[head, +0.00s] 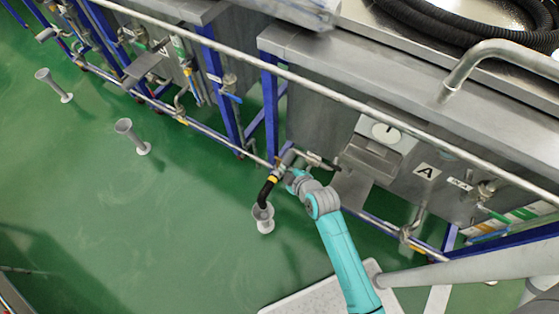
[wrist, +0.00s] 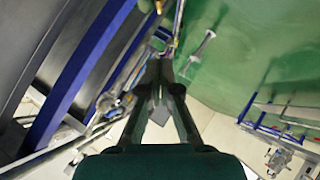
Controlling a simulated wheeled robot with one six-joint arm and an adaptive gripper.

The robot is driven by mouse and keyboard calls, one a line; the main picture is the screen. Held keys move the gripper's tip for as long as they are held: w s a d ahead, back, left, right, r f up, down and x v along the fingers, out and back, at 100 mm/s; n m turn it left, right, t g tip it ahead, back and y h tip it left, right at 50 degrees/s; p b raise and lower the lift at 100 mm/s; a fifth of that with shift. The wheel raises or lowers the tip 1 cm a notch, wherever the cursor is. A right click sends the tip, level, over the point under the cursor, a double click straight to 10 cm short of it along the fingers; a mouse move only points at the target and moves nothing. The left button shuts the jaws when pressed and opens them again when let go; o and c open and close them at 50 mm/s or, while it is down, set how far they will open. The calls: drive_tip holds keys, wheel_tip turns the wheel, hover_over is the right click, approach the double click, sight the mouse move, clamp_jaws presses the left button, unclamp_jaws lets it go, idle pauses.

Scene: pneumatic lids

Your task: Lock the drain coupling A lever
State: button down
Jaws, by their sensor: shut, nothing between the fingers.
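A grey pipe fitting with a yellow band (head: 272,180) joins a short black hose (head: 265,194) low in front of the tank in the head view. The hose hangs into a pale floor funnel (head: 263,215). This looks like the drain coupling, but its lever cannot be made out. My teal arm reaches up to this fitting, and its wrist covers part of the area. My gripper (wrist: 159,84) is shut and empty in the wrist view. Whether its fingertips touch the coupling cannot be told.
A long rail (head: 330,92) crosses in front of the tanks. Blue posts (head: 270,105) stand near the fitting. Two more funnels (head: 128,132) stand to the left on open green floor (head: 150,230).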

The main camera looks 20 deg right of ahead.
sight(276, 158)
drive_tip(key=shift+w+d+f, duration=0.15)
drive_tip(key=shift+w+f, duration=1.1)
drive_tip(key=shift+f, duration=0.05)
drive_tip(key=shift+w+d+f, duration=0.2)
drive_tip(key=shift+w+f, duration=1.1)
drive_tip(key=shift+w+d+f, duration=0.15)
drive_tip(key=shift+w+f, duration=1.1)
drive_tip(key=shift+f, duration=0.05)
drive_tip(key=shift+m+g+y, duration=0.7)
drive_tip(key=shift+g+y, duration=0.2)
drive_tip(key=shift+w+d+f, duration=0.15)
drive_tip(key=shift+w+d, duration=0.65)
drive_tip(key=shift+d, duration=0.35)
drive_tip(key=shift+w+d+f, duration=0.1)
drive_tip(key=shift+w+d, duration=0.7)
drive_tip(key=shift+d, duration=0.3)
drive_tip(key=shift+a, duration=0.1)
